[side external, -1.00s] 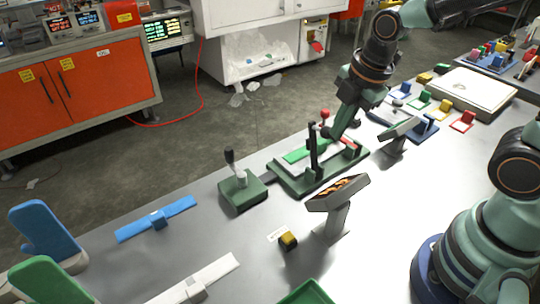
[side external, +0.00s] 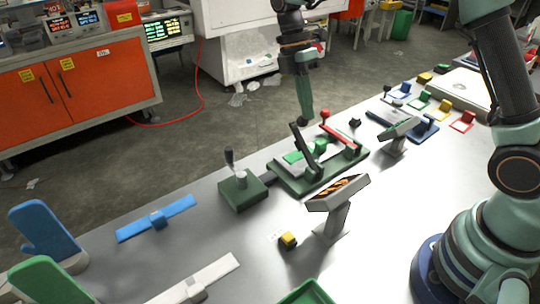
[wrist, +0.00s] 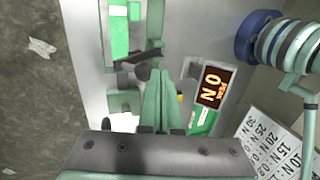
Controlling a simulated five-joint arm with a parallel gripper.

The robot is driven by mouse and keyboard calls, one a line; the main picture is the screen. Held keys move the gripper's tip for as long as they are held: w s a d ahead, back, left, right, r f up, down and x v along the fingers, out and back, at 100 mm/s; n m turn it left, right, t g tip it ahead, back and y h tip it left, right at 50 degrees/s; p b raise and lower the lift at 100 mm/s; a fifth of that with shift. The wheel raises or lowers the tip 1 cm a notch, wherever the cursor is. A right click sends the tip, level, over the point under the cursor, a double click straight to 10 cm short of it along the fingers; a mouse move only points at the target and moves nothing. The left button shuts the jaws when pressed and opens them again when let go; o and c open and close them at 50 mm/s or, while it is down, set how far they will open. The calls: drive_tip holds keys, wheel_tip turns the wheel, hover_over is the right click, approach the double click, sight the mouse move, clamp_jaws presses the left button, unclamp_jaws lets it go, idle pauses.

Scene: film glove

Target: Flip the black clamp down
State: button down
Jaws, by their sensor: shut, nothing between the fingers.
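The black clamp (side external: 302,145) stands on the green fixture base (side external: 290,187), its lever raised and tilted, with its top leaning left in the side view. My gripper (side external: 305,119) is shut and empty, pointing down close above and right of the lever's top; I cannot tell whether they touch. The closed fingers also show in the wrist view (wrist: 158,98). A green strip (side external: 299,155) lies between the clamps, and also shows in the wrist view (wrist: 118,30).
A display on a stand (side external: 338,193) is in front, near a yellow block (side external: 288,240). A second stand (side external: 400,128) is to the right.

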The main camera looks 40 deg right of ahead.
drive_tip(key=shift+w+f, duration=0.25)
drive_tip(key=shift+w, duration=0.2)
drive_tip(key=w+f, duration=0.2)
drive_tip(key=w, duration=0.2)
drive_tip(key=shift+w+f, duration=0.4)
drive_tip(key=shift+s, duration=0.15)
drive_tip(key=shift+s+f, duration=0.2)
drive_tip(key=shift+s, duration=0.4)
